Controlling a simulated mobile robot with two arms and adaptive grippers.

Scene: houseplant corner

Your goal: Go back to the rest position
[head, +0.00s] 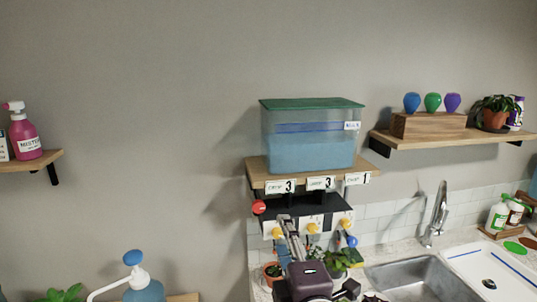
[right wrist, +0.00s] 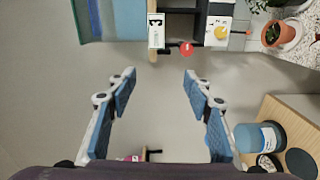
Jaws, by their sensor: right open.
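My right gripper (head: 286,222) reaches up from the bottom middle of the head view, in front of the dark valve panel (head: 312,208) below the tank shelf. In the right wrist view its two blue-padded fingers (right wrist: 159,77) are spread wide, with only grey wall between them. The red knob (right wrist: 187,49) is beyond the fingertips, apart from them; it also shows at the panel's left end in the head view (head: 259,207). My left gripper is not in view.
A green-lidded tank (head: 312,140) of blue water stands on a wooden shelf (head: 256,172). A potted plant (head: 336,262) is close right of my gripper. A sink (head: 415,284) and faucet (head: 437,215) are further right. A blue pump bottle (head: 143,288) is lower left.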

